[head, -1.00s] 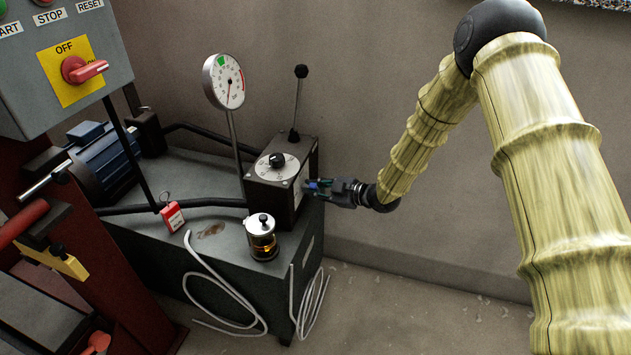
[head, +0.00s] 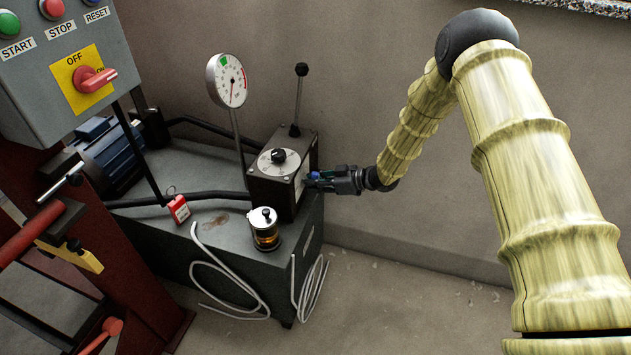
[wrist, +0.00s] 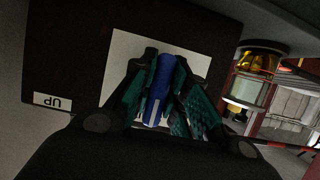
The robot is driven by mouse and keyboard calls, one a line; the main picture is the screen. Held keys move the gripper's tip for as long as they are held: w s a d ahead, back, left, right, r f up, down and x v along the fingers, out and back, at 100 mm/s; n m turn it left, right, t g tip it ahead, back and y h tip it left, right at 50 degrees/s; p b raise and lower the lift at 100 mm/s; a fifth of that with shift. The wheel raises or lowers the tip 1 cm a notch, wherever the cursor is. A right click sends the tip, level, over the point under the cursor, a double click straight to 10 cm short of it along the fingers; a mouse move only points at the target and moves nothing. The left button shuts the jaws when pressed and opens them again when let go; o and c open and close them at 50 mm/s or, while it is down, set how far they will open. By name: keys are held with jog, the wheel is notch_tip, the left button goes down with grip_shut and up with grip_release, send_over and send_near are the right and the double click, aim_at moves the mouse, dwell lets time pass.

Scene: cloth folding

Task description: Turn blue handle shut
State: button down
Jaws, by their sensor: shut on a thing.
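The blue handle (wrist: 162,88) is on the right side of the dark control box (head: 273,196), over a pale plate (wrist: 190,62). In the head view only a small bit of blue (head: 315,175) shows between the fingers. My gripper (head: 318,181) reaches in from the right, level with the side of the box. In the wrist view my gripper (wrist: 160,95) has its two teal-padded fingers on either side of the handle, shut on it.
A lever with a black knob (head: 301,70) rises from the box. A gauge (head: 227,80), a glass jar (head: 264,232) and a red tag (head: 178,208) are close by on the grey tank (head: 215,255). An UP label (wrist: 52,102) shows in the wrist view. Floor at right is clear.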

dwell(0.4)
jog(key=c, duration=1.4)
grip_release()
jog(key=shift+d, duration=0.15)
jog(key=v, duration=1.2)
jog(key=shift+r, duration=0.1)
jog(key=s+d+f+m+t+h+p, duration=0.1)
jog(key=s+d+f+m+h+p, duration=0.1)
jog(key=s+f+m+h, duration=0.45)
jog(key=s+d+f+m+h+p, duration=0.1)
jog(key=s+d+f+m+p, duration=0.2)
jog(key=s+f, duration=0.8)
jog(key=s+d+r+m+g+h, duration=0.1)
jog(key=s+d, duration=0.1)
jog(key=s, duration=0.8)
jog(key=s+d+r+m+g+h+p, duration=0.1)
jog(key=s+d+m+g+h, duration=0.1)
jog(key=s, duration=0.8)
jog(key=s+d+r+m+g+h+p, duration=0.1)
jog(key=s+d+m+g+h, duration=0.1)
jog(key=s, duration=0.9)
jog(key=shift+d+h, duration=0.25)
jog(key=shift+d, duration=0.05)
